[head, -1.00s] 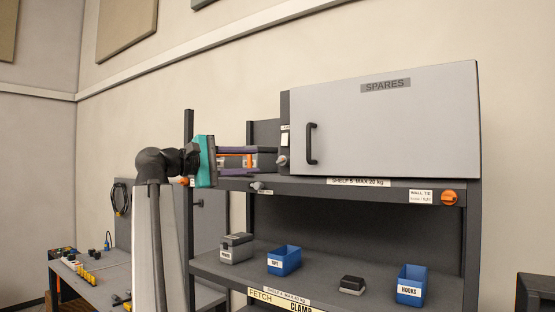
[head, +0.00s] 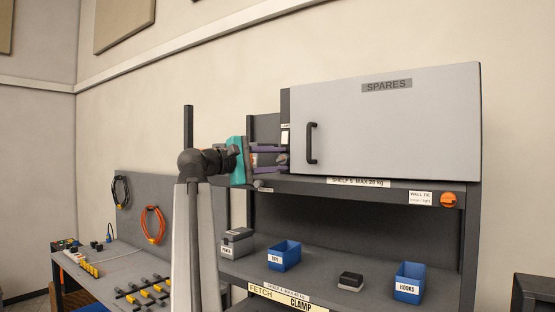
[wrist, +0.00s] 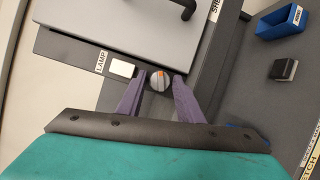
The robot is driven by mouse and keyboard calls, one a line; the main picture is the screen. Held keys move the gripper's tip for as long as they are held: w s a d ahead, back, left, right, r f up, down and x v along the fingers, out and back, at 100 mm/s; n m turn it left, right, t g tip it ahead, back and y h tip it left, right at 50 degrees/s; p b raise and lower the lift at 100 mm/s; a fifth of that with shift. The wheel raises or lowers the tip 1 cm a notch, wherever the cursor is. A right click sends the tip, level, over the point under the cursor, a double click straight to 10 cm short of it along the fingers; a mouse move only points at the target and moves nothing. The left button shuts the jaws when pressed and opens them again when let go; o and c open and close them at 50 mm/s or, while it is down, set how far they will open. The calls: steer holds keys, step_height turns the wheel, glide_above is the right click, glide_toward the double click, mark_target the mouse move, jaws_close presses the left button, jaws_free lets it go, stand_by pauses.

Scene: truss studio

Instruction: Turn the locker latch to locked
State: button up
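The grey locker (head: 400,130) marked SPARES stands on the top shelf with its door shut. Its latch is a small round grey knob (wrist: 160,81) with an orange mark, on the dark strip beside the door in the wrist view. My gripper (head: 285,160) is at this strip, left of the black door handle (head: 311,143), and hides the knob in the head view. In the wrist view my gripper (wrist: 160,77) is open, its two purple fingers on either side of the knob. I cannot tell whether they touch it.
A white switch (wrist: 122,68) labelled LAMP sits close to the left finger. An orange WALL TIE knob (head: 448,200) is on the shelf edge at right. The lower shelf holds blue bins (head: 284,256) and a small black box (head: 350,282). A workbench with cables stands at left.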

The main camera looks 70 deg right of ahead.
steer(key=c, duration=0.8)
steer(key=shift+o, duration=0.2)
steer(key=shift+m+t+y+b, duration=0.3)
steer(key=shift+m+y+b, duration=0.1)
steer(key=shift+m+b, duration=0.65)
steer(key=shift+r+m+t+y+b, duration=0.1)
steer(key=shift+m+t+y+b, duration=0.25)
steer(key=shift+m, duration=0.7)
steer(key=o, duration=0.8)
steer(key=shift+c, duration=0.2)
